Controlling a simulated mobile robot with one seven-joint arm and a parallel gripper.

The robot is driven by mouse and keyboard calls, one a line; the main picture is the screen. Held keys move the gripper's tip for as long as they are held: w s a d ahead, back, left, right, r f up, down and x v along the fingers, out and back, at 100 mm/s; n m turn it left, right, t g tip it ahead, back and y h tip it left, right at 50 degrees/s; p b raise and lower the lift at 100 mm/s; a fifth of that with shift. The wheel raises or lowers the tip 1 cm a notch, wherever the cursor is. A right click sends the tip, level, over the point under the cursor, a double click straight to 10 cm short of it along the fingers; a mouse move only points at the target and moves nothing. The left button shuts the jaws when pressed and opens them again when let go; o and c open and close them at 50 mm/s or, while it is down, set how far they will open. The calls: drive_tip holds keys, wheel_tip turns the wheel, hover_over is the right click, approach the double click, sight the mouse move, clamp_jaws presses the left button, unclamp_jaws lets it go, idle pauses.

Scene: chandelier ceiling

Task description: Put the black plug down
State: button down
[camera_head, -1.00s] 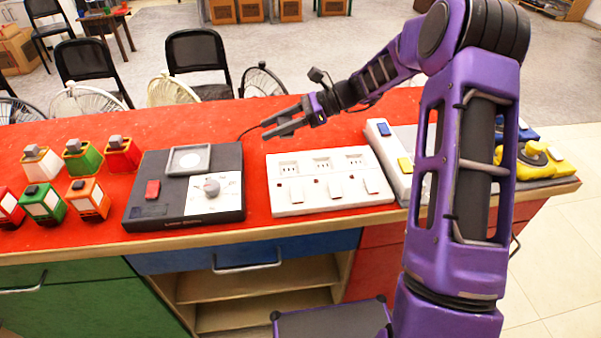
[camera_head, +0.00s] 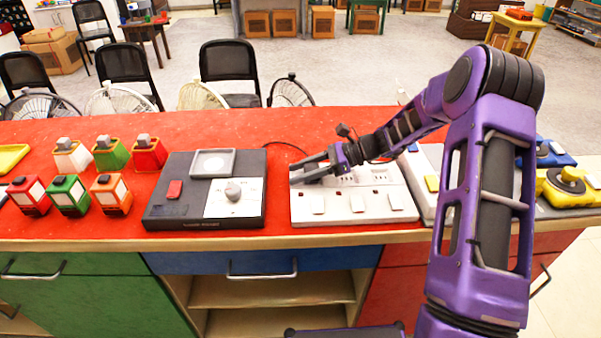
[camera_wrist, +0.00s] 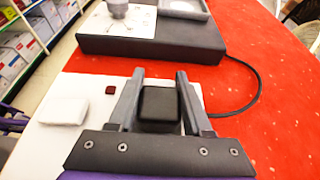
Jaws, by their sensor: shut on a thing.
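My gripper (camera_head: 305,168) is over the far left part of the white socket board (camera_head: 312,212) on the red counter. In the wrist view my gripper (camera_wrist: 158,92) is shut on the black plug (camera_wrist: 160,105), which sits between its two grey fingers. The plug is hard to make out in the head view. The board shows below the fingers in the wrist view (camera_wrist: 85,88), with a white switch and a small red light. I cannot tell whether the plug touches the board, as its underside is hidden.
A black device box (camera_head: 165,205) with a grey knob stands left of the board. A thin black cable (camera_wrist: 256,95) curves from near the box towards my gripper. Several coloured blocks stand further left. Another white switch unit (camera_head: 420,190) is at the right. Red counter behind the board is clear.

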drive_tip(key=shift+c, duration=1.7)
unclamp_jaws()
drive_tip(key=shift+r, duration=0.1)
drive_tip(key=shift+d+r, duration=0.2)
drive_tip(key=shift+d, duration=0.1)
drive_tip(key=p+v, duration=0.1)
drive_tip(key=v, duration=1)
drive_tip(key=shift+d+p, duration=0.2)
drive_tip(key=shift+p, duration=0.1)
